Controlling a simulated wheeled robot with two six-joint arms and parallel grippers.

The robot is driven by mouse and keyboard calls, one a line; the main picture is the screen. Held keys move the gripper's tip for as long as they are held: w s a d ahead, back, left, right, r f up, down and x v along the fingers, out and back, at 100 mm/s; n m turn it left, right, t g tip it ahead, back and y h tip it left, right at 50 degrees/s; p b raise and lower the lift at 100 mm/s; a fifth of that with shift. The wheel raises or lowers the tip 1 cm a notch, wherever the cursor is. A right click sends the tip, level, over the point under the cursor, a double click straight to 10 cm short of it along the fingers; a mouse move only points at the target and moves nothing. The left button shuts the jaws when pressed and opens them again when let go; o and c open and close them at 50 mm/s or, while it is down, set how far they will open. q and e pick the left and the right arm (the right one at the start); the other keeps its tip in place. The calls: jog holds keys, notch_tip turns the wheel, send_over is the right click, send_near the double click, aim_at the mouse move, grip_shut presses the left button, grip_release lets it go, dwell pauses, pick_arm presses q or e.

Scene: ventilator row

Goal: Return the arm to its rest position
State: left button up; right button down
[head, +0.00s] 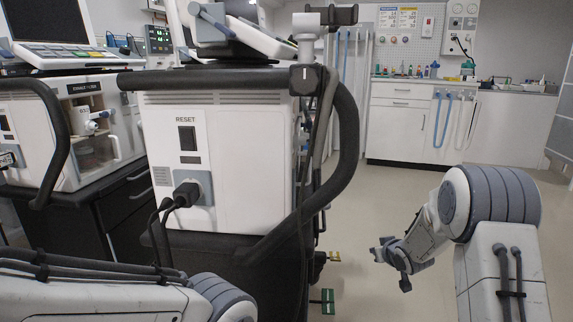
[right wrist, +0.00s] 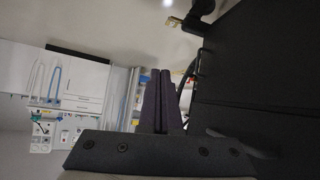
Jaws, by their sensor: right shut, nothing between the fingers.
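My right arm comes in from the right in the head view, and its gripper (head: 390,264) hangs low over the open floor, to the right of the ventilator cart and apart from it. In the right wrist view the right gripper's two dark fingers (right wrist: 160,98) lie together, shut with nothing between them. My left arm lies along the lower left of the head view; its gripper is out of the frame.
The white ventilator (head: 210,135) with a RESET switch and black handle rails (head: 345,150) stands left of my right gripper. A second ventilator (head: 62,135) is farther left. White cabinets (head: 400,120) line the back wall. The floor (head: 385,205) between is clear.

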jog(key=s+a+m+g, duration=0.1)
jog(key=s+a+g, duration=0.2)
jog(key=s, duration=0.8)
jog(key=s+a+r+g, duration=0.1)
jog(key=s+a+g, duration=0.15)
jog(key=s, duration=0.75)
jog(key=s+a+m+g, duration=0.1)
jog(key=s+a+g, duration=0.2)
jog(key=s, duration=0.8)
jog(key=s+a+r+n+g+p, duration=0.1)
jog(key=s+a+r+n+p, duration=0.2)
jog(key=s+a+r+p, duration=0.3)
jog(key=s+a+r+n+g+p, duration=0.1)
jog(key=s+a+r+n+p, duration=0.2)
jog(key=r, duration=0.5)
jog(key=s+a+r+n+p, duration=0.2)
jog(key=s+a+r+p, duration=0.3)
jog(key=r+p, duration=0.15)
notch_tip(320, 180, up, 37)
jog(key=p, duration=3.6)
jog(key=shift+w+d+m+y, duration=0.3)
jog(key=shift+w+d, duration=0.05)
